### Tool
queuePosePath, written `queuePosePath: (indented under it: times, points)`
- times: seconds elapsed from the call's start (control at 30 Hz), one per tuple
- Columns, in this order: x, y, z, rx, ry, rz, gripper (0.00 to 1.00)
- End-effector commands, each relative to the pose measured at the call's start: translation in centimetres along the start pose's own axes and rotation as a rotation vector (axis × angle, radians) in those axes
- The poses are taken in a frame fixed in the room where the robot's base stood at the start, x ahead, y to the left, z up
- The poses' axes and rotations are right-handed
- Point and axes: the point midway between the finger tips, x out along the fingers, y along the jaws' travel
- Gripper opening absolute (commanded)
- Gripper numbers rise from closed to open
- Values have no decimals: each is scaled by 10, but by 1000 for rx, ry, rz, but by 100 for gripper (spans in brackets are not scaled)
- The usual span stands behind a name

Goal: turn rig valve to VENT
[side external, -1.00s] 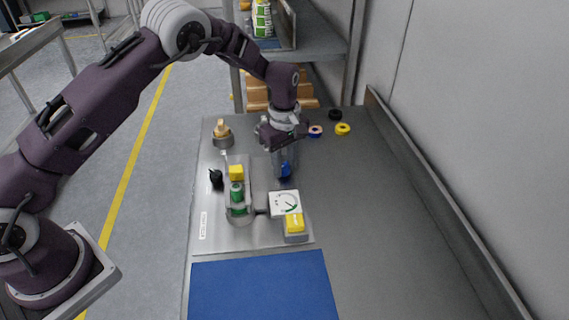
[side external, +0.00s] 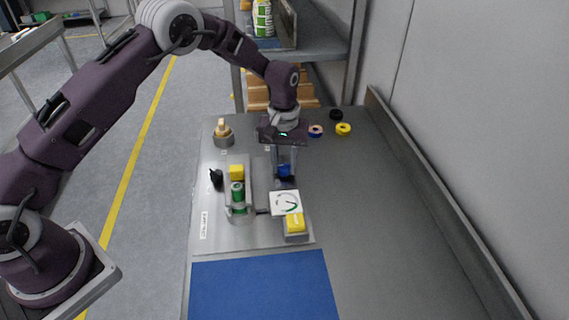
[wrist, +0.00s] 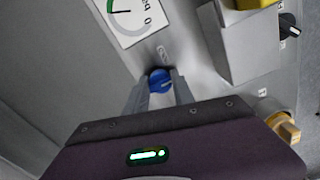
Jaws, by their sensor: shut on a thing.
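A blue knob (side external: 285,171) stands on the grey rig plate (side external: 215,235), behind a white dial gauge (side external: 284,203). My gripper (side external: 284,166) points down at the knob and is shut on it. In the wrist view the blue knob (wrist: 160,80) sits between my two fingertips, and the gauge (wrist: 129,16) shows beyond it. A small label beside the knob is too small to read. The knob's pointing direction is hard to tell, as the fingers partly cover it.
A black knob (side external: 216,178), a tan-topped knob (side external: 223,132), a green cylinder (side external: 238,194) and yellow blocks (side external: 236,172) (side external: 295,222) stand around the rig. Yellow (side external: 343,129) and black (side external: 335,115) rings lie behind. A blue mat (side external: 263,286) lies in front. The table's right side is clear.

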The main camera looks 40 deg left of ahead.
Motion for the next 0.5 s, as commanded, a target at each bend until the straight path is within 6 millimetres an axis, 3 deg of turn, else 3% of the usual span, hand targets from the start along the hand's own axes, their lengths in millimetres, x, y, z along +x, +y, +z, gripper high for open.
queuePosePath:
  times: [0.5]
  points:
    - [-1, -1, -1, 475, 2, 2, 0]
